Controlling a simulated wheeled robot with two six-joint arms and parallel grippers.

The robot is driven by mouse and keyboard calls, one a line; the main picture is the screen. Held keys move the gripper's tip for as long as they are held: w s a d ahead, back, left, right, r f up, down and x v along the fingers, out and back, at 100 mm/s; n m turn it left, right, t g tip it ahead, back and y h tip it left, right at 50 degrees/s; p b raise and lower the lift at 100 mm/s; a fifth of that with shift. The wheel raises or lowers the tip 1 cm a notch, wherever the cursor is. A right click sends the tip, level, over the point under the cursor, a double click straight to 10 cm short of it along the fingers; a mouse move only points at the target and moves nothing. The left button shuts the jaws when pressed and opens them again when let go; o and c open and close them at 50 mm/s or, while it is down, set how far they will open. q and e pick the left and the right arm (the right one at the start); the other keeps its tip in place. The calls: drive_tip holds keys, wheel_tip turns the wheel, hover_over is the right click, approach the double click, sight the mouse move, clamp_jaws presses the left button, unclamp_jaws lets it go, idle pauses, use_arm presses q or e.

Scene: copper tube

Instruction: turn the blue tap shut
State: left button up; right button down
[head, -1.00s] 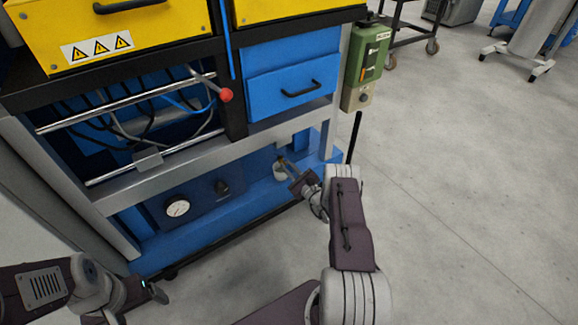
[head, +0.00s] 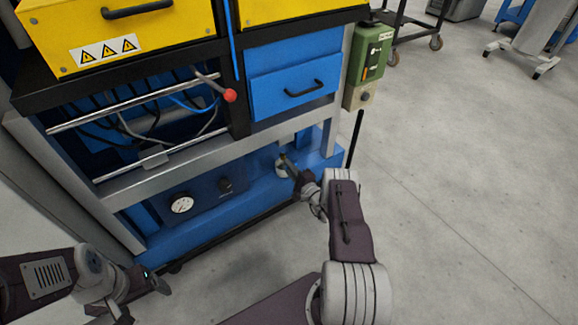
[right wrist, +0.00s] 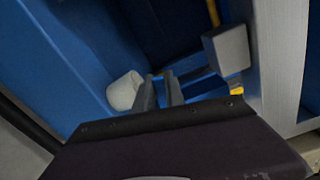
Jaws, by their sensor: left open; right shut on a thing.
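The blue tap's handle (right wrist: 188,66) appears as blue bars just beyond my right fingertips in the right wrist view; most of the tap is hidden. My right gripper (right wrist: 160,80) is shut on it, low at the right end of the blue bench. In the head view the right gripper (head: 287,165) is small, and the tap cannot be made out there. My left gripper (head: 143,300) is open and empty at the lower left, in front of the bench and away from the tap.
A white cup-like part (right wrist: 124,91) lies left of my right fingers, and a grey block (right wrist: 227,50) right of them. The bench carries a gauge (head: 181,204) and a black knob (head: 225,185). A green box (head: 367,58) stands at its right. Open floor lies further right.

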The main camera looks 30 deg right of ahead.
drive_tip(key=shift+f+n, duration=0.2)
drive_tip(key=shift+n, duration=0.9)
drive_tip(key=c, duration=1.4)
unclamp_jaws()
drive_tip(key=s+p, duration=0.5)
drive_tip(key=s, duration=0.4)
drive_tip(key=shift+d, duration=0.3)
